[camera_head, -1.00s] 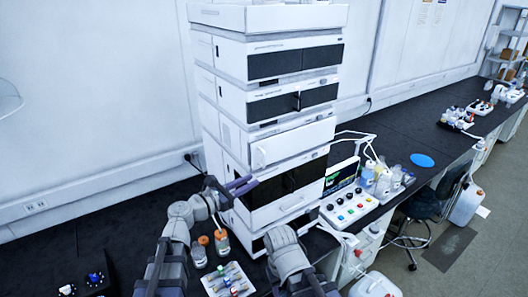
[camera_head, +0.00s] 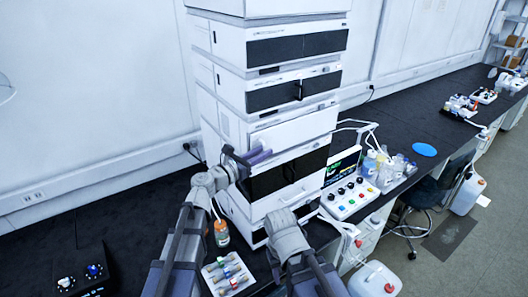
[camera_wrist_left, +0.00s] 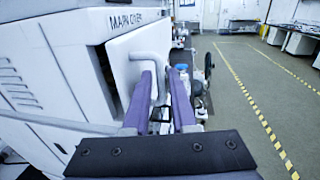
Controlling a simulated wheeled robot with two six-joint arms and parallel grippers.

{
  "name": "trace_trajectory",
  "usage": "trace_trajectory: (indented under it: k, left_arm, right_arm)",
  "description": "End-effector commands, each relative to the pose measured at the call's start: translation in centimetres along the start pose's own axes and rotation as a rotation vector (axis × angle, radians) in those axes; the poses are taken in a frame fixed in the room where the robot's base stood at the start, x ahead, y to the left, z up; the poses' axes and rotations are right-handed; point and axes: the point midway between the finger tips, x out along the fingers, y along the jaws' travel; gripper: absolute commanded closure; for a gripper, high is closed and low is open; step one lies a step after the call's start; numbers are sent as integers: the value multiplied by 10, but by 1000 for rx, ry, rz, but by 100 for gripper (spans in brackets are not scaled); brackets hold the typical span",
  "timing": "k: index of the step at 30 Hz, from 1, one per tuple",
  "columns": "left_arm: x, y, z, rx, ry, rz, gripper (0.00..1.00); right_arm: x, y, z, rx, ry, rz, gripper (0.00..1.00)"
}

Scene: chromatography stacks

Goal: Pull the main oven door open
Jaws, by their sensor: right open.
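The main oven door (camera_head: 300,128) is the white panel in the middle of the instrument stack. In the left wrist view the door (camera_wrist_left: 128,70) stands beside the side wall lettered "MAIN OVEN", with a dark gap between them; I cannot tell if it is ajar. Its grey bent handle (camera_wrist_left: 152,58) is at the tips of my left gripper (camera_wrist_left: 163,75). The purple fingers are apart, with the handle close to the left one. In the head view this gripper (camera_head: 257,155) is at the door's left edge. My right gripper (camera_head: 285,222) is low before the stack, its fingers mostly hidden.
Below the oven is a unit with dark panels (camera_head: 268,182). A bottle (camera_head: 221,233) and a vial tray (camera_head: 228,272) stand on the bench in front. A button panel (camera_head: 350,198) is to the right. A black control box (camera_head: 85,275) is at lower left.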

Motion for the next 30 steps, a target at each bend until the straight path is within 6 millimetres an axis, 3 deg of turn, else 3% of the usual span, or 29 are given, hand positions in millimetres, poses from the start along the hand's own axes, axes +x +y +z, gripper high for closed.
trace_trajectory:
  k: [12, 19, 30]
  left_arm:
    - [9, 0, 0, 0, 0, 0, 75]
    - [8, 0, 0, 0, 0, 0, 100]
    - [8, 0, 0, 1, 0, 0, 100]
  right_arm:
    - [0, 0, 0, 0, 0, 0, 50]
    - [0, 0, 0, 0, 0, 0, 50]
    - [0, 0, 0, 0, 0, 0, 50]
